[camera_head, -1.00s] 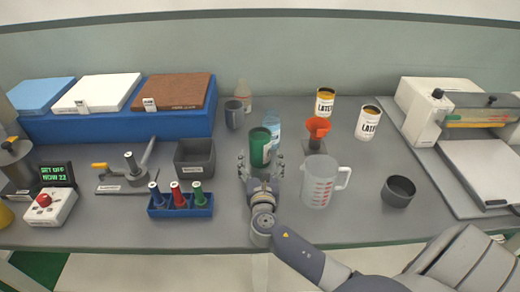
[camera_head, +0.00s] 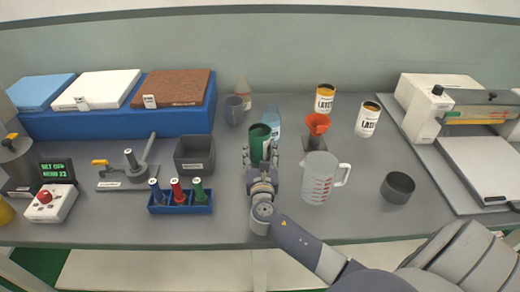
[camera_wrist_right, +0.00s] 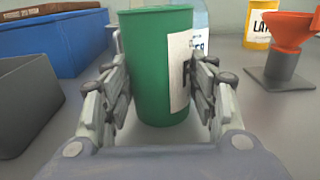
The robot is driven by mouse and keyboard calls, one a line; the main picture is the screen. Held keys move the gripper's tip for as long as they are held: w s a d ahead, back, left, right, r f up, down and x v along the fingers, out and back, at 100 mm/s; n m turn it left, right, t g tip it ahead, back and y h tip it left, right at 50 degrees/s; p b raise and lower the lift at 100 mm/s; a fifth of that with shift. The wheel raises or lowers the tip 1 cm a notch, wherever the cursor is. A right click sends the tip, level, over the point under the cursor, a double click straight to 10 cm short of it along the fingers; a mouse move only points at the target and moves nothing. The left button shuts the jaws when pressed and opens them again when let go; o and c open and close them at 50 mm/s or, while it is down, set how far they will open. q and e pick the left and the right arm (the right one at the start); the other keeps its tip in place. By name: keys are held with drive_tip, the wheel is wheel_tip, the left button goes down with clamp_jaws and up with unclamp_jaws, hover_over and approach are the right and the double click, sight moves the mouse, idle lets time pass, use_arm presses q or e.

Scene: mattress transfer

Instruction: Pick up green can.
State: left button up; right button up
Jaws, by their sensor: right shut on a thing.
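The green can (camera_head: 259,133) stands upright near the middle of the grey table, with a white label on its right side in the right wrist view (camera_wrist_right: 157,70). My right gripper (camera_head: 260,160) reaches it from the front. In the right wrist view its two fingers (camera_wrist_right: 160,95) are closed against the can's left and right sides. In the head view the gripper hides the can's lower part. I cannot tell whether the can is lifted. My left gripper is not in view.
A clear bottle (camera_head: 273,122) stands right behind the can. A measuring jug (camera_head: 318,180) and an orange funnel (camera_head: 317,124) on a stand are to the right. A grey bin (camera_head: 195,154) and a blue rack (camera_head: 182,206) with several coloured-top pieces are to the left.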

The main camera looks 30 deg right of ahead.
sight(260, 145)
drive_tip(key=shift+r, duration=0.15)
drive_tip(key=shift+r, duration=1.6)
drive_tip(key=shift+s+r, duration=0.1)
drive_tip(key=v, duration=0.3)
drive_tip(key=d+v, duration=0.1)
drive_tip(key=v, duration=0.3)
drive_tip(key=s+v, duration=0.1)
drive_tip(key=v, duration=0.3)
drive_tip(key=shift+d+r, duration=0.35)
drive_tip(key=shift+d, duration=0.05)
drive_tip(key=shift+s+a+r+b, duration=0.15)
drive_tip(key=shift+s+a, duration=0.1)
drive_tip(key=shift+s, duration=0.5)
drive_tip(key=shift+s+a+r+b, duration=0.1)
drive_tip(key=shift+s+a+b, duration=0.15)
drive_tip(key=shift+s, duration=0.45)
drive_tip(key=shift+s+a+r+b, duration=0.1)
drive_tip(key=shift+s+a, duration=0.15)
drive_tip(key=shift+s, duration=0.5)
drive_tip(key=shift+s+a, duration=0.1)
drive_tip(key=shift+a, duration=0.05)
